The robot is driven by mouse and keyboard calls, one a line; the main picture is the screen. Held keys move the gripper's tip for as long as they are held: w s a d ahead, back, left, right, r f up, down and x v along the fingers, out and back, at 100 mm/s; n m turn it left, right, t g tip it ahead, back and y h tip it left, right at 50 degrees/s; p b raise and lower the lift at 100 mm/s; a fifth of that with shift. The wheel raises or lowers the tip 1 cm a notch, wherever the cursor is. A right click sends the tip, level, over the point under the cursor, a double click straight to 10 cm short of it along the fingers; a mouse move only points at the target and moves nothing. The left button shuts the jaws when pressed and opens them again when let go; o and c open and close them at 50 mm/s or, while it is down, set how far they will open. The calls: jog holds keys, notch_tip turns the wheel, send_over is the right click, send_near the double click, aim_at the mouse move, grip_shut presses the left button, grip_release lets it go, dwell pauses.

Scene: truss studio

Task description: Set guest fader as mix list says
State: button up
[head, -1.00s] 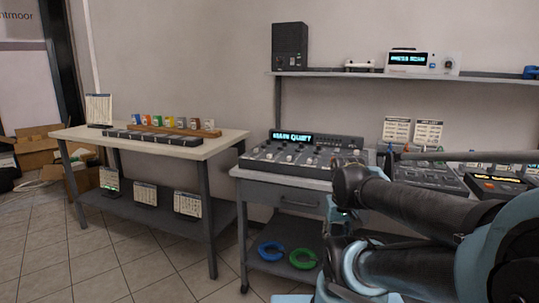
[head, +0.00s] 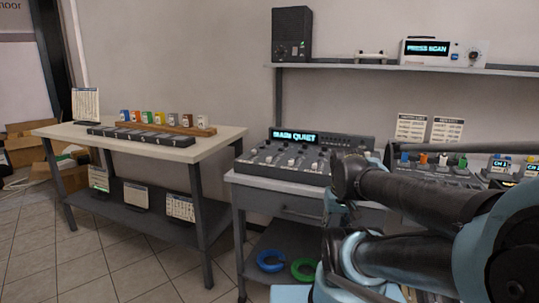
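A mixing console (head: 291,157) with several knobs or faders stands on the middle desk, its lit display (head: 294,136) seeming to read "MAIN QUIET". Two printed lists, one on the left (head: 410,128) and one on the right (head: 446,130), stand upright behind the gear on the right; their text is too small to read, so I cannot tell which is the mix list. Below them is a panel with coloured caps (head: 423,158), partly hidden by my arm. I cannot tell which fader is the guest one. My gripper's fingers do not show clearly; my dark arm fills the lower right.
A shelf (head: 350,67) above holds a speaker (head: 291,34) and a device with a lit display (head: 427,48). A left table (head: 208,147) carries coloured tags and a rail. Blue (head: 270,260) and green (head: 303,269) rings lie below the desk.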

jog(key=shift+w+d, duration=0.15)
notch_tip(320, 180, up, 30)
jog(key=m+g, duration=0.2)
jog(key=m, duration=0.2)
send_over(269, 160)
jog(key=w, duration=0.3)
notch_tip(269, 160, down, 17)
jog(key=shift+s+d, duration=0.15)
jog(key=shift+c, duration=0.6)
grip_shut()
